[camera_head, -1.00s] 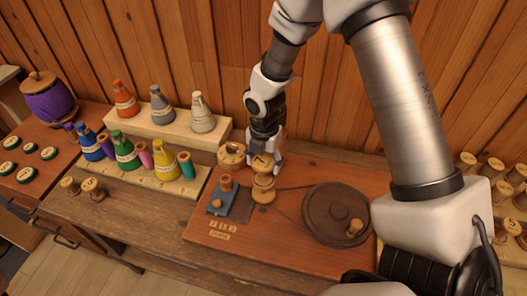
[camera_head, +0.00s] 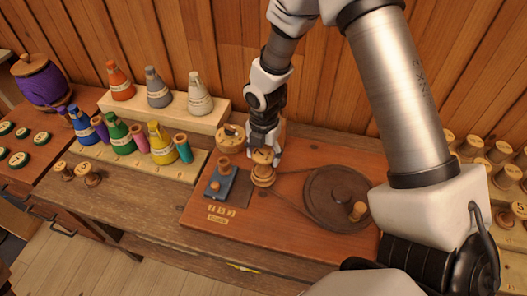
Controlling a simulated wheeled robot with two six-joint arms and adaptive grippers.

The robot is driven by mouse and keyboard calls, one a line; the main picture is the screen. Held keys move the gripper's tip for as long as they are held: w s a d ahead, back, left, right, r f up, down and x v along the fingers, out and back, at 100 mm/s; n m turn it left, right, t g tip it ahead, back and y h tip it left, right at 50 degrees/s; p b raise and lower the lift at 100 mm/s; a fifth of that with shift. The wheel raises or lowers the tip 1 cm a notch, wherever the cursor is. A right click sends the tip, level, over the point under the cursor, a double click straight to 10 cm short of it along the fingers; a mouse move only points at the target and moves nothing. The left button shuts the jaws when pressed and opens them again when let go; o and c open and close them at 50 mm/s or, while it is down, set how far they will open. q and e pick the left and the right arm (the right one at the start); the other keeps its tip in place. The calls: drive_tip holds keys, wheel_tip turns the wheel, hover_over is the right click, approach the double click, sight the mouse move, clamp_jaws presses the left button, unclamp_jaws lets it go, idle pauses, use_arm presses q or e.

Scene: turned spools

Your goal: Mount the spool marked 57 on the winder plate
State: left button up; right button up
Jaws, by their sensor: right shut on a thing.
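My right gripper (camera_head: 264,150) reaches down from above and is shut on a turned wooden spool (camera_head: 263,158). The spool is upright and has a dark mark on its top, too small and covered to read surely. It sits over the round winder plate (camera_head: 263,180) on the reddish board, very close to it or touching; I cannot tell whether it is fully seated. The fingers hide part of the spool. My left gripper is not in view.
The board (camera_head: 300,245) carries a dark wheel (camera_head: 338,197) with a knob, a blue block (camera_head: 220,186) and a round wooden piece (camera_head: 230,138) close behind the gripper. Coloured cones and spools stand left. Several wooden spools fill a rack (camera_head: 507,235) at right.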

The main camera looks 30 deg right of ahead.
idle(0.6)
drive_tip(key=shift+p, duration=0.35)
idle(0.5)
drive_tip(key=shift+p, duration=0.45)
drive_tip(key=shift+f+b, duration=0.35)
drive_tip(key=shift+f, duration=0.35)
drive_tip(key=o, duration=0.9)
drive_tip(key=shift+r, duration=0.1)
